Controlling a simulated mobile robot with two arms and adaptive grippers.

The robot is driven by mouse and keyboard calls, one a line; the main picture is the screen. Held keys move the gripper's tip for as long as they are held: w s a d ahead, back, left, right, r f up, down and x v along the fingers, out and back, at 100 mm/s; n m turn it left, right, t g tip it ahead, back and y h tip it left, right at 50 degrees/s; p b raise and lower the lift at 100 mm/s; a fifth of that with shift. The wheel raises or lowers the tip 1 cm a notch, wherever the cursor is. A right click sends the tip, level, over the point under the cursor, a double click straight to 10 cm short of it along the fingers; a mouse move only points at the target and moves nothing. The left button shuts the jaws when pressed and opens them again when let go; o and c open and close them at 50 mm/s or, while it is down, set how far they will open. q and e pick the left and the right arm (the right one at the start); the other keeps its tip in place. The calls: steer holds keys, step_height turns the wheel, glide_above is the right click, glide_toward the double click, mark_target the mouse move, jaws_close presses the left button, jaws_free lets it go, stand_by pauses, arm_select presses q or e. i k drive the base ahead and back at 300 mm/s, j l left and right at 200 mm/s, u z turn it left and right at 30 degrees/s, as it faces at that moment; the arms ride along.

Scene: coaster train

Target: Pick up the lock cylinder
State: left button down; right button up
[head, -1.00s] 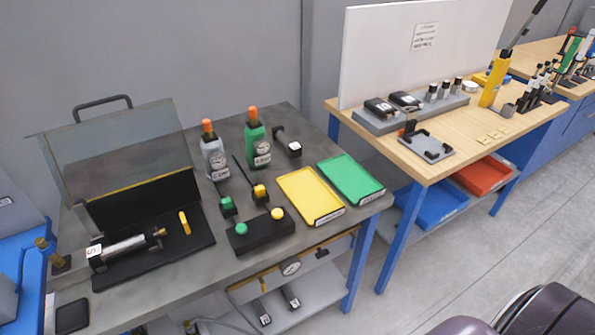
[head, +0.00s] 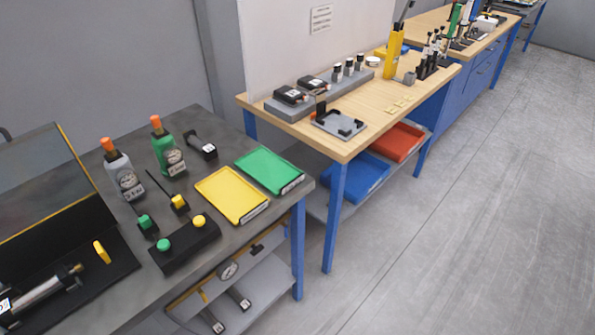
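I cannot tell for sure which thing is the lock cylinder. A silver cylinder with a brass end (head: 40,293) lies in the open black case (head: 110,262) at the lower left, cut off by the picture edge. Several small dark upright cylinders with pale bands (head: 348,67) stand on a grey block (head: 300,105) on the wooden table. Neither of my grippers is in view.
The grey bench holds bottles with orange caps (head: 168,150), a yellow tray (head: 230,194), a green tray (head: 270,170) and a black button box (head: 184,246). A wooden table (head: 365,115) stands beyond. The floor at right (head: 450,235) is clear.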

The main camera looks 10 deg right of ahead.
mark_target(10, 311)
steer(key=l+u, duration=0.1)
steer(key=u, duration=0.35)
steer(key=k+l+u, duration=0.1)
steer(key=u, duration=0.35)
